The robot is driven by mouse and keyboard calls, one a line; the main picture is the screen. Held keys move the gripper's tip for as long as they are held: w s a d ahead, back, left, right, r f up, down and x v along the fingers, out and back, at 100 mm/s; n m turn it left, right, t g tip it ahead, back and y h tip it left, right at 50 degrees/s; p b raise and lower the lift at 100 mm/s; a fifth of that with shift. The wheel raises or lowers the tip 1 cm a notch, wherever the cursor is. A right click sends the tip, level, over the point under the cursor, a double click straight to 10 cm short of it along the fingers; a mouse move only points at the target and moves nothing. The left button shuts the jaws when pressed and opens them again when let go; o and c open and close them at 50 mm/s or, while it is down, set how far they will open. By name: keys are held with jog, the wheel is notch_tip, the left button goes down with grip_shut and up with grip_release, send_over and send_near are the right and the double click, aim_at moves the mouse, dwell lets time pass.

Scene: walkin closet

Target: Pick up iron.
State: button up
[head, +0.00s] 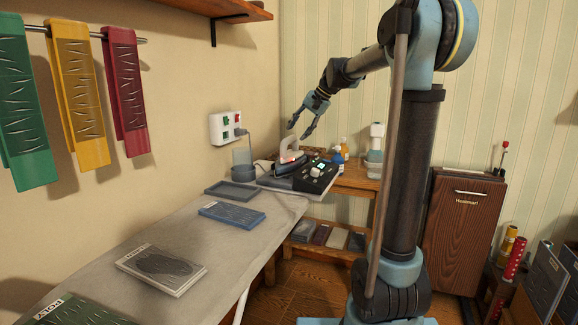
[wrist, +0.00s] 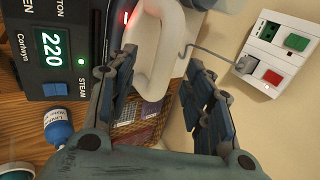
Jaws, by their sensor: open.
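The iron (head: 289,152) has a pale looped handle and a small red light. It stands at the far end of the ironing board, by a dark control box (head: 318,178). My gripper (head: 298,131) is open and empty, pointing down just above the iron. In the wrist view, the iron's white handle (wrist: 158,60) shows between and beyond the open fingers of my gripper (wrist: 161,60). I cannot tell the exact gap between fingertips and handle. The iron's lower body is mostly hidden in the wrist view.
A wall socket panel (head: 225,127) with a plugged cord is left of the iron. A blue bottle (wrist: 58,128) stands near the control box. The ironing board (head: 107,238) bears a dark tray (head: 231,190) and several folded cloths. Bottles stand on the wooden table behind.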

aim_at(291, 137)
jog(key=shift+a+x, duration=0.25)
jog(key=shift+x, duration=3.15)
jog(key=shift+r, duration=0.15)
grip_shut()
